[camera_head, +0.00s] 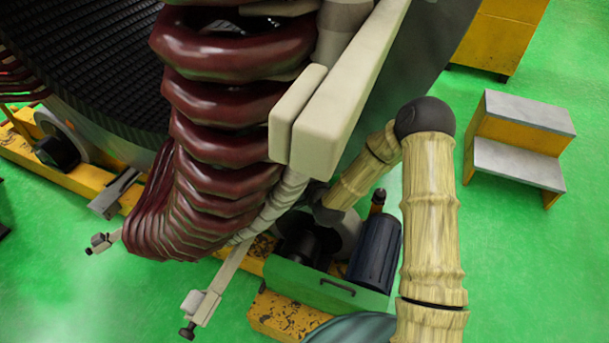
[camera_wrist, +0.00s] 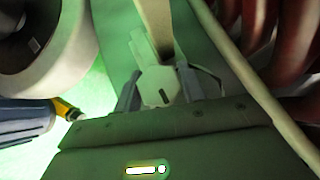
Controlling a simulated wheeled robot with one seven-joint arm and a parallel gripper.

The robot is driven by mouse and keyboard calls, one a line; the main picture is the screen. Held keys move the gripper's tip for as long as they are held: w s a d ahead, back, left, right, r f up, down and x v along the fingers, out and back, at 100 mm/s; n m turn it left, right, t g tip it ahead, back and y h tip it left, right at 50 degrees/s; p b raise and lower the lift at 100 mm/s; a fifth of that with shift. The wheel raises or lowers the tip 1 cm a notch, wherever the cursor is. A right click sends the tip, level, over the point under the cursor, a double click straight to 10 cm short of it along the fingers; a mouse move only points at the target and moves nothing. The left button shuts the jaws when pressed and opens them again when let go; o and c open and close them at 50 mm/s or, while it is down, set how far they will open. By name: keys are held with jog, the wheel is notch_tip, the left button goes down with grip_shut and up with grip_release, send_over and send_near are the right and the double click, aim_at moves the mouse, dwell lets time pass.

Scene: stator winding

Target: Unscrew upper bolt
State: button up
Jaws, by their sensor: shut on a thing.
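In the wrist view, my gripper (camera_wrist: 157,86) has its two grey fingers on either side of a pale many-sided bolt head (camera_wrist: 158,92) with a dark slot. The gripper is shut on this bolt, though the contact is not clear. A pale bar (camera_wrist: 156,28) runs up from just behind it. In the head view my gripper and this bolt are hidden behind the coils and the pale beam. Two other clamps with dark-ended bolts show there, a lower one (camera_head: 194,310) and a left one (camera_head: 103,242). I cannot tell which is the upper bolt.
Dark red coils (camera_head: 235,130) and a pale beam (camera_head: 345,95) stand close to my arm. A blue motor (camera_head: 376,252) and a green box (camera_head: 325,290) lie below it. A yellow step stool (camera_head: 520,140) stands on the green floor at right, with free room around it.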

jog(key=o, duration=1)
jog(key=shift+c, duration=0.2)
jog(key=shift+s, duration=0.1)
jog(key=p+v, duration=1.1)
jog(key=v, duration=0.6)
jog(key=shift+s, duration=0.1)
